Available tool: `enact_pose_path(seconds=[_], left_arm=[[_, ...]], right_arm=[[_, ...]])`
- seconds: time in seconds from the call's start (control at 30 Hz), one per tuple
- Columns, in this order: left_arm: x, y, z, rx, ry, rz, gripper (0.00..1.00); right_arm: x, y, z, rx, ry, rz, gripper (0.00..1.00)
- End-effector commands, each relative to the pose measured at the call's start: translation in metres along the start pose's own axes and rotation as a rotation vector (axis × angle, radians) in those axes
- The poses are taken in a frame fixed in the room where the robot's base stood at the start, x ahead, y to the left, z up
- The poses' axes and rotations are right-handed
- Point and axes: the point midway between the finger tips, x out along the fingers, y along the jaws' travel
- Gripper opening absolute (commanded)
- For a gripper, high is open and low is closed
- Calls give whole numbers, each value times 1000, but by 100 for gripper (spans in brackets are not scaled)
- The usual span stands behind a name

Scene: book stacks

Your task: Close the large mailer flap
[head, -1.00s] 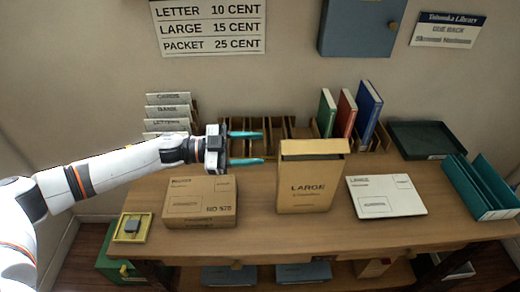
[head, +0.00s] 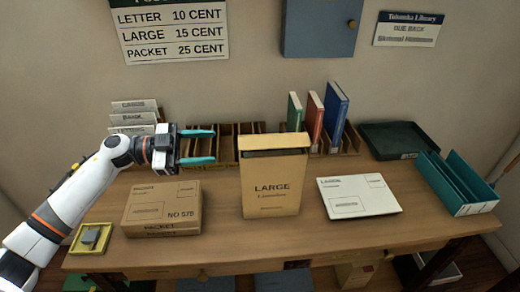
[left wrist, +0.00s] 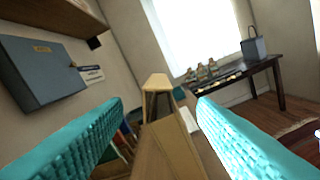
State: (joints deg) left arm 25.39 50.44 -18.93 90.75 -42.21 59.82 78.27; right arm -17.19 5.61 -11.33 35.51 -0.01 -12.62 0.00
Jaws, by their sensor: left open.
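The large mailer (head: 272,190) is a tan upright packet marked LARGE, standing on the wooden table in the middle of the head view. Its flap (head: 274,141) stands up at the top, with a dark opening slot showing just beneath it. In the left wrist view the flap (left wrist: 157,82) and the mailer's side (left wrist: 168,150) show between my fingers. My left gripper (head: 214,147) has teal fingers, spread apart and empty. It is to the left of the mailer's top, near flap height, apart from it. My right gripper is not in view.
A packet box (head: 162,207) lies left of the mailer and a white envelope (head: 359,197) lies right. Behind are wooden slots, upright books (head: 337,115) and a dark green tray (head: 399,139). A teal holder (head: 458,182) stands at far right. The table front is clear.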

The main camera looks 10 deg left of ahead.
Motion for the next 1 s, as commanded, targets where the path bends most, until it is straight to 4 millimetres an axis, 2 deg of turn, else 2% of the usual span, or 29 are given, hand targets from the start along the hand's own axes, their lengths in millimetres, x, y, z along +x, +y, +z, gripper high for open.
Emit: enact_pose_path(seconds=[0.23, 0.53, 0.7, 1.0], left_arm=[[44, 2, 6, 2, -8, -1, 53], [98, 1, 4, 2, -6, -1, 53], [112, 1, 3, 3, -3, 1, 53], [116, 1, 2, 3, -2, 0, 53]], right_arm=[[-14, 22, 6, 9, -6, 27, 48], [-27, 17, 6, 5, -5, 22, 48], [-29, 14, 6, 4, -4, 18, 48], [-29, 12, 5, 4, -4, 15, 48]])
